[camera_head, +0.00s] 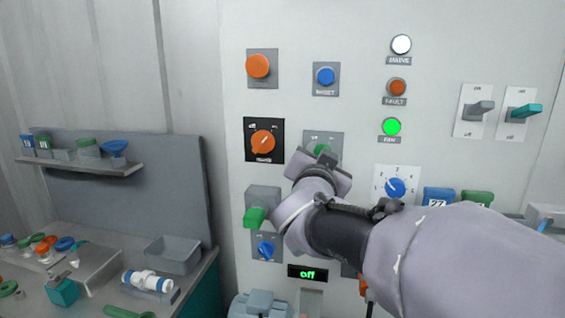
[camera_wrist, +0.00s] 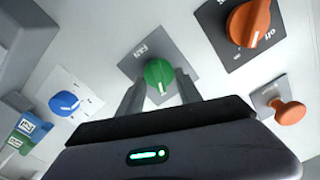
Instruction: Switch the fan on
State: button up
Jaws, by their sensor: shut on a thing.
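The green fan knob (camera_head: 322,149) sits on a grey plate on the pale panel, partly hidden by my gripper in the head view. In the wrist view the knob (camera_wrist: 158,73) shows whole, with a white pointer mark, and its plate label (camera_wrist: 140,52) appears to read FAN. My gripper (camera_wrist: 158,84) has one finger on each side of the knob and is shut on it. The round lamp labelled FAN (camera_head: 391,127) glows green, above and right of the knob.
An orange rotary knob (camera_head: 263,142) is just left of my gripper, with a blue button (camera_head: 325,76) above. A blue selector (camera_head: 396,188) and two lever switches (camera_head: 479,108) are to the right. A small display (camera_head: 307,274) reads "off". A cluttered bench (camera_head: 90,300) stands at left.

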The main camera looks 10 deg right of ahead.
jog(key=shift+m, duration=0.5)
jog(key=o, duration=1.3)
jog(key=shift+o, duration=0.2)
jog(key=p+v, duration=0.3)
jog(key=v, duration=1.4)
jog(key=shift+s, duration=0.2)
